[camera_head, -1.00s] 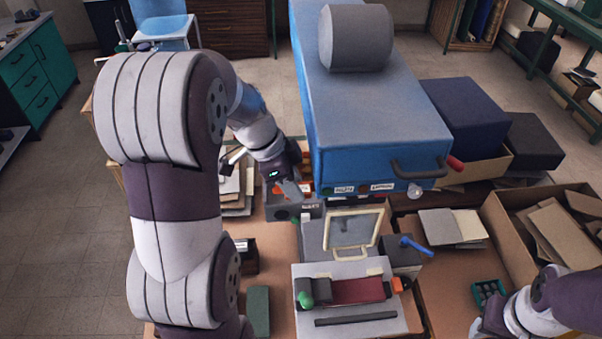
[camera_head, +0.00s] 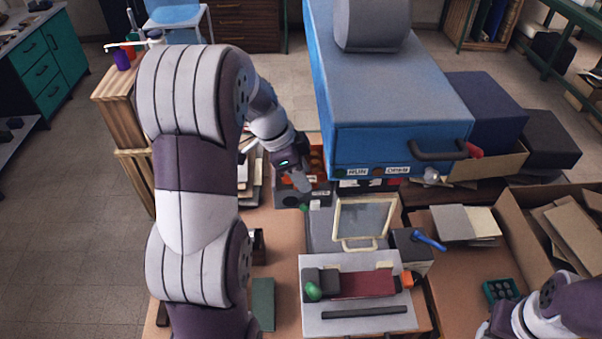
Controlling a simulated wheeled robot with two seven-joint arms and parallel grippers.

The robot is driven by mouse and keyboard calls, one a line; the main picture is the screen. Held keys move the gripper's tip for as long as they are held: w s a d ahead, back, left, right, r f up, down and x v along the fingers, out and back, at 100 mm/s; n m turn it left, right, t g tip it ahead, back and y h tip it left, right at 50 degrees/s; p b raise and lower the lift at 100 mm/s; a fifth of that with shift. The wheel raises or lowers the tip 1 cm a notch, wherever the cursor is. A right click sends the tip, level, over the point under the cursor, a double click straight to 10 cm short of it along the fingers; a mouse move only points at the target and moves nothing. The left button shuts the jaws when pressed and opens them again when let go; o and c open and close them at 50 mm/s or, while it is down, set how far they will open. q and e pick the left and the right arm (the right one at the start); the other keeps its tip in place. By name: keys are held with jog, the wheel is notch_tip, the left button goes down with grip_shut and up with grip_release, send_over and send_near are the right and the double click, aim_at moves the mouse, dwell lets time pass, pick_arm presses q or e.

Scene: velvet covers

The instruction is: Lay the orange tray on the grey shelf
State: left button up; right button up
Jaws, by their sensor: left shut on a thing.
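My left gripper (camera_head: 301,182) is small in the middle of the view, left of the blue machine's front and above a dark grey box. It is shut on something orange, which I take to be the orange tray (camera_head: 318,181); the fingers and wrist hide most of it. More orange, with dark round spots, shows just behind the wrist. I cannot tell for sure which surface is the grey shelf; a flat grey surface (camera_head: 318,231) lies in front of the gripper. My right arm enters at the bottom right, with its gripper out of the picture.
A cream-framed pane (camera_head: 362,246) tilts up right of centre. A light grey plate (camera_head: 330,323) with a red block lies in front. A cardboard box (camera_head: 520,235) stands at right.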

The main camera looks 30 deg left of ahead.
pick_arm(q)
jog(key=o, duration=1.1)
jog(key=shift+o, duration=0.6)
jog(key=shift+s+r, duration=0.1)
jog(key=shift+s, duration=0.15)
jog(key=v, duration=0.3)
jog(key=shift+w+r, duration=0.15)
jog(key=shift+w, duration=0.05)
jog(key=p+v, duration=0.9)
jog(key=shift+s+r, duration=0.2)
jog(key=shift+s, duration=0.2)
jog(key=shift+a, duration=0.1)
